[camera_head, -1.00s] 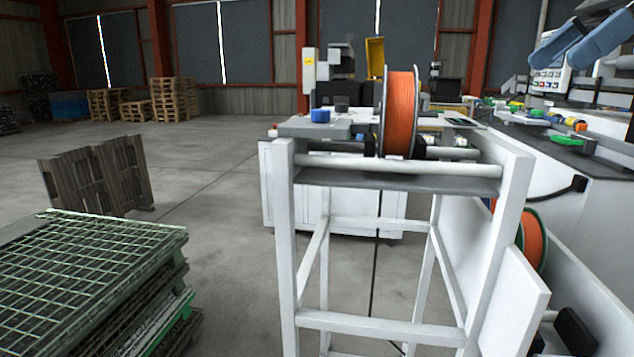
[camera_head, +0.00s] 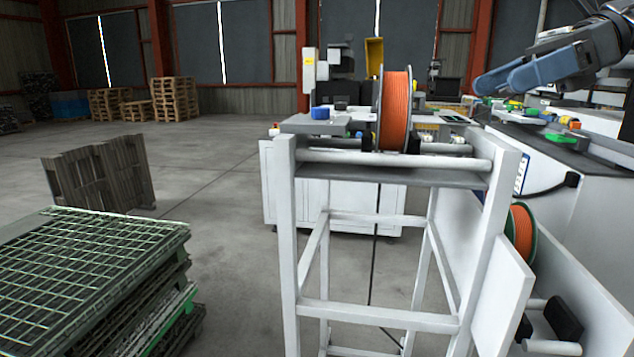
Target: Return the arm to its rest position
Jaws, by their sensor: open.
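My gripper (camera_head: 496,80) is at the upper right of the head view, with blue fingers pointing left. It is open and nothing shows between its fingers. It is in the air above the right-hand work surface, apart from everything. Part of my dark arm shows behind it at the right edge. An orange spool (camera_head: 396,112) stands upright on the white stand (camera_head: 287,230), to the left of my gripper.
A second orange spool (camera_head: 521,232) sits lower right behind a white panel. A machine bench (camera_head: 540,160) with coloured parts lies below my gripper. Stacked green grates (camera_head: 90,265) and a grey pallet (camera_head: 98,178) are at left. The floor between is clear.

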